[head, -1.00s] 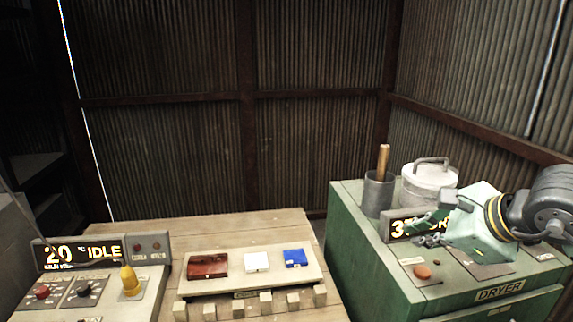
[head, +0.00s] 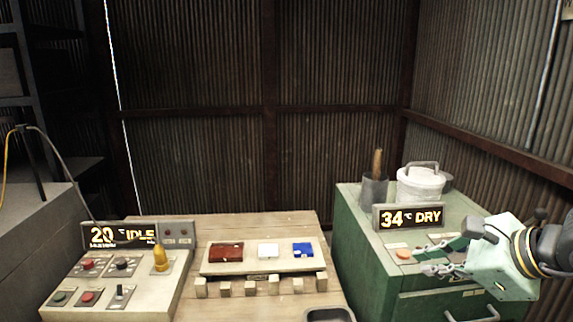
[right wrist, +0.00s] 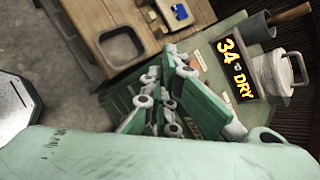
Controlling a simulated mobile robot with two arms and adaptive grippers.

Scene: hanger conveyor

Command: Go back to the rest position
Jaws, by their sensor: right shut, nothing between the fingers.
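My right gripper (head: 432,258) is in front of the green dryer cabinet (head: 362,250) at the right of the head view. It is shut and empty, with its fingers pointing left, near the orange button on the dryer top. In the right wrist view its fingers (right wrist: 160,100) are together with nothing between them. The dryer display (head: 411,217) reads 34 °C DRY and also shows in the right wrist view (right wrist: 236,68). My left gripper is not in view.
A wooden table (head: 225,305) holds a control box (head: 105,275) reading 20 °C IDLE and a tray (head: 262,267) with red, white and blue pieces. A grey bin (head: 330,314) is at the near edge. A lidded pot (head: 420,186) and a cup (head: 374,190) stand on the dryer.

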